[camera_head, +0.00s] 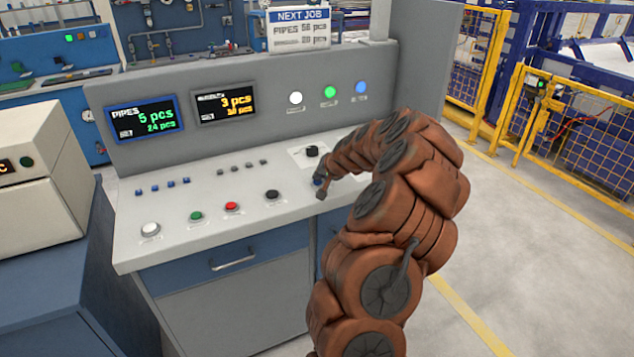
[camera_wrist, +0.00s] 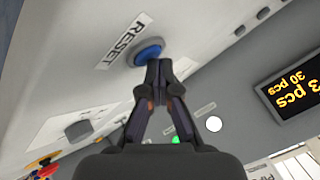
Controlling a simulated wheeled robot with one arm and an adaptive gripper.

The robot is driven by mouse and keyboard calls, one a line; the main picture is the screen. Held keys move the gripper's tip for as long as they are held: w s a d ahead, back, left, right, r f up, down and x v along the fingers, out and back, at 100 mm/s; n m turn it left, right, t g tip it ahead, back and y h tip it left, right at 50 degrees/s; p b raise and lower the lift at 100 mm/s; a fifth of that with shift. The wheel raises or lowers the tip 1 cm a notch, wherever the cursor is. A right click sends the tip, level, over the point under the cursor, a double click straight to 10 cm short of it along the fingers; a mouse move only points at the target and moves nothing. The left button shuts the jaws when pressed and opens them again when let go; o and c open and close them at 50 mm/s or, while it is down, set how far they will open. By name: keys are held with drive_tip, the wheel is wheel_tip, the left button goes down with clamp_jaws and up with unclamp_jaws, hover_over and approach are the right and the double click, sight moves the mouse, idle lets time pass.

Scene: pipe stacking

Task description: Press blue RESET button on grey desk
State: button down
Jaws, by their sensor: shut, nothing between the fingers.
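The grey desk (camera_head: 140,207) has a sloped top with rows of buttons. In the wrist view the blue button (camera_wrist: 148,53) is round and sits on the panel beside a white RESET label (camera_wrist: 124,41). My gripper (camera_wrist: 158,64) is shut and empty, with its joined fingertips overlapping the button's lower right edge. I cannot tell whether they touch it or how far the button is pressed. In the head view my gripper (camera_head: 320,191) is low over the right part of the desk, and my arm hides the desk's right end.
White (camera_head: 150,229), green (camera_head: 196,216), red (camera_head: 231,207) and black (camera_head: 272,195) buttons line the desk's front. A black knob (camera_head: 312,151) stands just behind my gripper. The upright panel with two displays (camera_head: 145,117) rises at the back. A beige box (camera_head: 40,190) stands left.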

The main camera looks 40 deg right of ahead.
sight(319, 182)
idle(0.4)
drive_tip(key=shift+r, duration=0.75)
drive_tip(key=shift+r, duration=0.1)
drive_tip(key=shift+r+p, duration=0.8)
drive_tip(key=shift+r, duration=1.6)
